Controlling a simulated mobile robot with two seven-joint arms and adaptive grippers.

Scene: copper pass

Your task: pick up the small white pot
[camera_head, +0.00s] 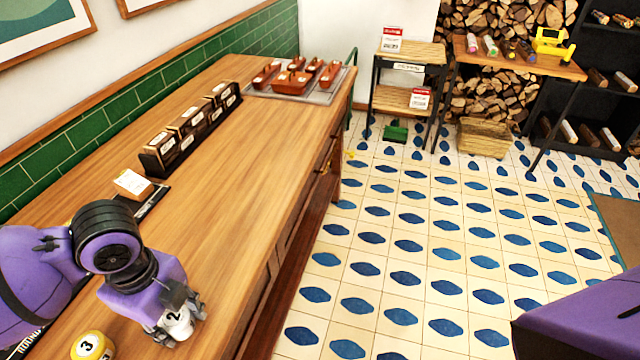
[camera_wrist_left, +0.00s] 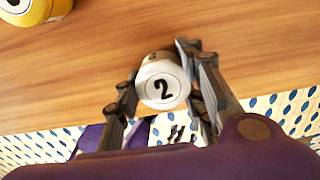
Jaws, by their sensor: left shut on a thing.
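The small white pot (camera_head: 178,324) bears a black number 2 and is at the front edge of the wooden counter. My left gripper (camera_head: 176,312) is shut on it, with fingers on both sides. In the left wrist view the pot (camera_wrist_left: 162,84) sits between the two fingers of the gripper (camera_wrist_left: 160,92), its number facing the camera. I cannot tell whether the pot touches the counter. A yellow and white pot with a number 3 (camera_head: 92,346) stands to its left, and it also shows in the left wrist view (camera_wrist_left: 36,10). My right gripper is not in view.
The wooden counter (camera_head: 235,165) is clear along its front. A small stand with a card (camera_head: 133,184), a row of dark boxes (camera_head: 190,132) and a tray (camera_head: 325,98) of brown dishes lie farther back. Tiled floor (camera_head: 400,260) is to the right.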

